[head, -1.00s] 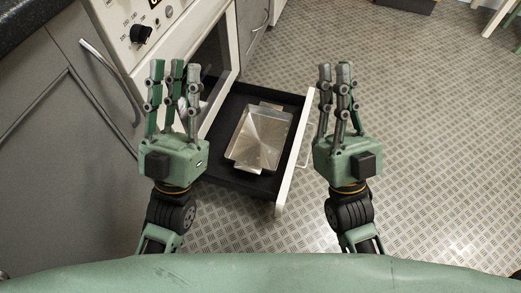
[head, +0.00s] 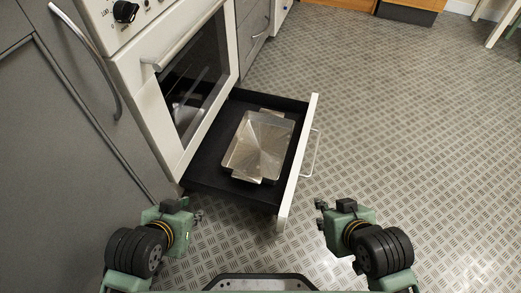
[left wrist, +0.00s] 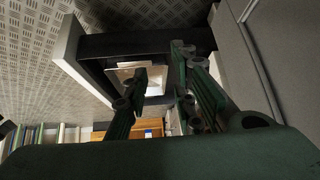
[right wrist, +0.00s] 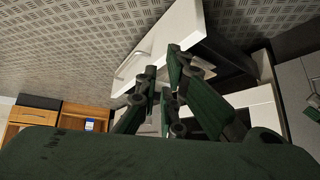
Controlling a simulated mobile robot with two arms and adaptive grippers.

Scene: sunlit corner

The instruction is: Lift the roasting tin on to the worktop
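The roasting tin (head: 262,145) is a shiny, shallow metal tin with a tab at each end. It lies in the open black drawer (head: 215,168) under the oven. Part of it also shows between the fingers in the left wrist view (left wrist: 126,74). My left gripper (head: 197,216) is open and empty, near the drawer's front left corner, apart from the tin. My right gripper (head: 321,212) is open and empty, to the right of the drawer's white front (head: 299,160). The worktop is not clearly in view now.
The oven (head: 185,85) with its glass door and bar handle stands behind the drawer. Grey cupboards (head: 60,140) are on the left. A drawer handle (head: 314,155) sticks out on the right. The patterned metal floor (head: 420,130) is clear on the right.

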